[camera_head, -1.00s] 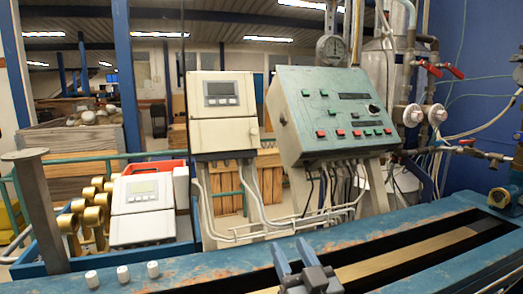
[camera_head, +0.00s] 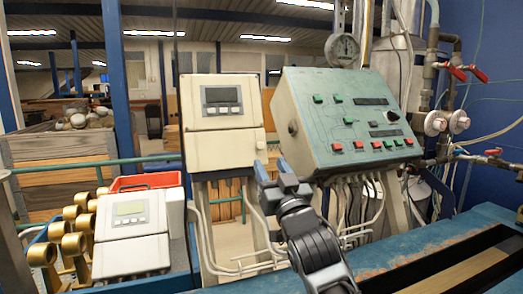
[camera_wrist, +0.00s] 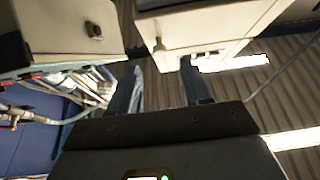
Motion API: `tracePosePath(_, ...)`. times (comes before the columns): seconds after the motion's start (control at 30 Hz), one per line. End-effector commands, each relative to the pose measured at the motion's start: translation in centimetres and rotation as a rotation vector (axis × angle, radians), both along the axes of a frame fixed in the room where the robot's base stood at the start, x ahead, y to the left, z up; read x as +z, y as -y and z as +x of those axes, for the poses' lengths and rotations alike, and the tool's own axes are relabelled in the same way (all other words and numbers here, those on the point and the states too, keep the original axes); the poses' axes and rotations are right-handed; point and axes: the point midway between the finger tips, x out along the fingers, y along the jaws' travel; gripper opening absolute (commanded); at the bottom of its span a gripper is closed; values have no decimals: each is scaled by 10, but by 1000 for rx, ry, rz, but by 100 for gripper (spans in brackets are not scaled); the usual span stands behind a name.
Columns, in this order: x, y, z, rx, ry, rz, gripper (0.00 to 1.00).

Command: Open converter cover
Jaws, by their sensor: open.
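A cream converter box (camera_head: 222,125) with a grey display and buttons stands upright in the middle; its cover looks closed. In the wrist view the converter's pale casing (camera_wrist: 205,28) fills the upper middle, seen at a steep angle. A second, similar converter (camera_head: 130,228) sits lower left in the head view. My gripper (camera_head: 273,170) is raised at the converter's lower right, in front of the gap beside the control panel. Its two blue fingers are apart and empty in the wrist view (camera_wrist: 162,66). Whether a finger touches the casing cannot be told.
A green control panel (camera_head: 350,115) with red and green buttons stands just right of the converter. Cables and pipes (camera_head: 350,205) hang below it. A blue bench (camera_head: 420,250) runs along the front right. Brass fittings (camera_head: 70,235) and a red bin (camera_head: 146,181) are at left.

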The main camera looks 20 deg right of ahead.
Motion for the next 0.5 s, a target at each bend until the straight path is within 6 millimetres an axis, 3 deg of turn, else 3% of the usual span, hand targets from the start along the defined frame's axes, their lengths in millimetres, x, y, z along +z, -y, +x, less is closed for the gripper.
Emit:
tracePosePath(0.3, 20, 0, 44, 0, 0, 0, 48)
tracePosePath(0.5, 24, 0, 56, -1, 0, 1, 48)
